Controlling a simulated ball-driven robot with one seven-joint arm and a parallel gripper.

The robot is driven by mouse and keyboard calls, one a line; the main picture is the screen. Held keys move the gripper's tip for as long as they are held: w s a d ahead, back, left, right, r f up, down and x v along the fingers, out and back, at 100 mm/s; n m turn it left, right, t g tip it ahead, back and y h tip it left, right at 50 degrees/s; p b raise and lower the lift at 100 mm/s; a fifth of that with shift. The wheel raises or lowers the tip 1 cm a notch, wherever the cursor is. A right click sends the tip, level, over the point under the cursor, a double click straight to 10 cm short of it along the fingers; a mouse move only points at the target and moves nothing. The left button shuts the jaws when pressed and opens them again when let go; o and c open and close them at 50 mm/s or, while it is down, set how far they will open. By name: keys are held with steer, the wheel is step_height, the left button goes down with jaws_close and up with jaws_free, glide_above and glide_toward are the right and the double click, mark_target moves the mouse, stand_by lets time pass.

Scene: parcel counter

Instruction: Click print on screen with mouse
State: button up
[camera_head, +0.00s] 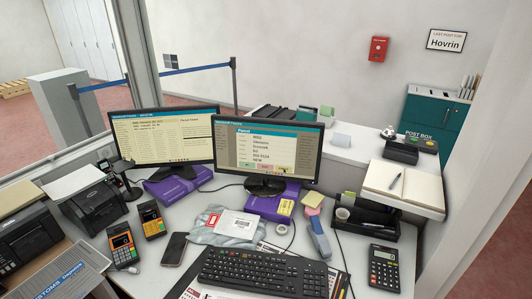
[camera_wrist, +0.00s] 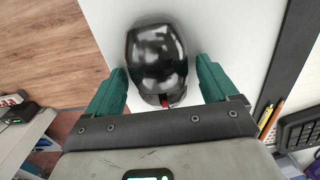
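The black, glossy mouse (camera_wrist: 157,55) lies on the white counter in the wrist view. My gripper (camera_wrist: 162,78) is over it, with one green finger on each side. A narrow strip of counter shows between the right finger and the mouse; the left finger is very close, and I cannot tell whether it touches. The mouse and gripper do not show in the head view. The right screen (camera_head: 267,147) shows a parcel window with green, red and yellow buttons along its bottom. A small dark mark, perhaps the pointer, is at the yellow button (camera_head: 285,168); its label is too small to read.
The black keyboard (camera_head: 262,272) lies at the front of the counter. A second screen (camera_head: 161,136) stands at left. A phone (camera_head: 174,249), card terminals and a calculator (camera_head: 384,268) lie around. In the wrist view, pens (camera_wrist: 268,118) lie right of the mouse.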

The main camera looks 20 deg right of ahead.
steer(key=shift+o, duration=0.4)
step_height(320, 180, up, 11)
stand_by(0.4)
steer(key=shift+a+f, duration=0.1)
steer(key=shift+f, duration=0.05)
steer(key=s+a+r+n+t+b, duration=0.1)
steer(key=s+a+n+b, duration=0.1)
steer(key=a+n, duration=0.7)
steer(key=shift+s+a+n, duration=0.4)
steer(key=shift+s, duration=0.45)
steer(key=shift+c, duration=0.2)
jaws_close()
